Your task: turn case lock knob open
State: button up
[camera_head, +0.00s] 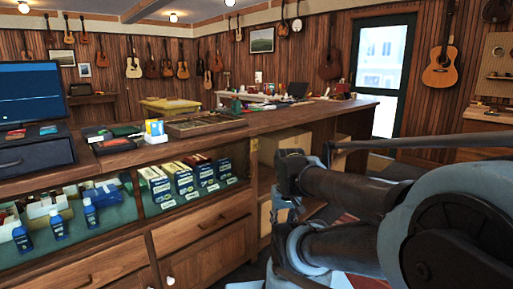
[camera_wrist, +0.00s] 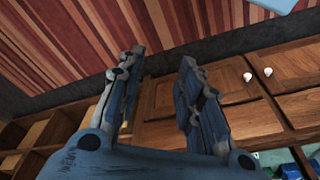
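The wooden display case (camera_head: 150,232) stands at the left in the head view, with a glass front above drawers and cabinet doors. A small white knob (camera_head: 170,281) sits on its lower front. In the wrist view, two white knobs (camera_wrist: 247,77) (camera_wrist: 268,72) show side by side on the wooden cabinet doors (camera_wrist: 235,98), right of my gripper. I cannot make out a separate lock knob, nor tell whether one of these is it. My gripper (camera_wrist: 163,62) is open, its two fingers apart with nothing between them, and touches no knob.
Blue bottles (camera_head: 57,224) and boxes stand behind the case glass. A monitor (camera_head: 30,95), a wooden tray (camera_head: 205,124) and small goods are on the counter. Open wooden shelves (camera_wrist: 35,130) show left of my gripper. A striped red rug (camera_wrist: 150,25) covers the floor.

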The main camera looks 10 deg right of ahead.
aim_at(258, 146)
jog(key=shift+w+d, duration=0.15)
jog(key=shift+w, duration=0.15)
jog(key=shift+o, duration=1.5)
jog(key=shift+s+r, duration=0.25)
jog(key=w+a+r+n+t+y, duration=0.2)
jog(key=w+a+r+y, duration=0.15)
jog(key=w, duration=0.85)
jog(key=w+a+r+n+t+y, duration=0.2)
jog(key=w+r+y, duration=0.2)
jog(key=w, duration=0.8)
jog(key=w+d+n+t+y, duration=0.3)
jog(key=w+d+t, duration=0.5)
jog(key=w+d, duration=0.95)
jog(key=x, duration=0.6)
jog(key=r+x, duration=0.1)
jog(key=x, duration=1.2)
jog(key=shift+s+a+r, duration=0.1)
jog(key=shift+a+r, duration=0.1)
